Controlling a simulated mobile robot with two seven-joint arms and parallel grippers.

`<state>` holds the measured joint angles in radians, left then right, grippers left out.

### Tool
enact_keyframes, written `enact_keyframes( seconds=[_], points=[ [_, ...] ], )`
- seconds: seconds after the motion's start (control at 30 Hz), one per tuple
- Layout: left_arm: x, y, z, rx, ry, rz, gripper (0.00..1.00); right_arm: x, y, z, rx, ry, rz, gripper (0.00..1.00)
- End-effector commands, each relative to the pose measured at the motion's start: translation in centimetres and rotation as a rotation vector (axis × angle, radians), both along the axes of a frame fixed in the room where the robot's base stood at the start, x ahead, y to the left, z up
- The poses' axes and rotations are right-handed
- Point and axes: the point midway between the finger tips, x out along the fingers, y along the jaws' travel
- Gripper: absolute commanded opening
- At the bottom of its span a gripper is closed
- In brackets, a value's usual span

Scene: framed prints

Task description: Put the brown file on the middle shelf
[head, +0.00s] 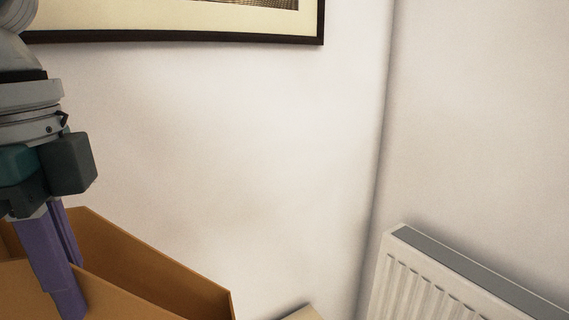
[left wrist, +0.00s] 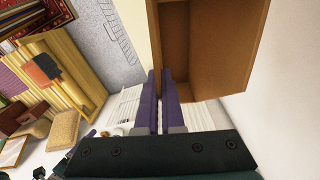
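The brown file (head: 150,265) is an open-topped box at the lower left of the head view. It also shows in the left wrist view (left wrist: 225,45), at the top right, with its hollow inside facing the camera. My left gripper (head: 70,285) points down at the file with its two purple fingers. In the left wrist view the fingers (left wrist: 160,75) are close together, with a side wall of the file between them. The file's lower part is cut off in the head view. My right gripper is in neither view. I cannot make out the middle shelf.
A white radiator (head: 440,285) stands at the lower right against the wall. A dark-framed print (head: 180,38) hangs above the file. A beige edge (head: 302,314) shows at the bottom. The left wrist view shows a cushion (left wrist: 63,128) and other furniture at the left.

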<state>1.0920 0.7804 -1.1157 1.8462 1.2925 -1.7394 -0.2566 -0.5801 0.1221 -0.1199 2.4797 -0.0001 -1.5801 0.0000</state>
Motion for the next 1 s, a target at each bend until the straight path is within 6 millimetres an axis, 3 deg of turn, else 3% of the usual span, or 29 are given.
enact_keyframes(
  seconds=[0.3,0.57,0.6,1.0],
  points=[
    [0.1,-1.0,6.2,0.009,0.01,0.76,0.0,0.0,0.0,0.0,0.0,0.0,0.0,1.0],
    [-0.4,-1.2,9.9,0.022,0.005,1.236,0.0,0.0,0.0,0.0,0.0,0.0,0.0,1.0],
    [-0.7,-1.1,12.2,0.023,-0.001,1.223,0.0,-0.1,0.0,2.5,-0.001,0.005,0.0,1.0],
    [-3.4,-1.2,23.8,0.019,-0.021,1.212,0.0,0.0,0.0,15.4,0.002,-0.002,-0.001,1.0]
  ],
)
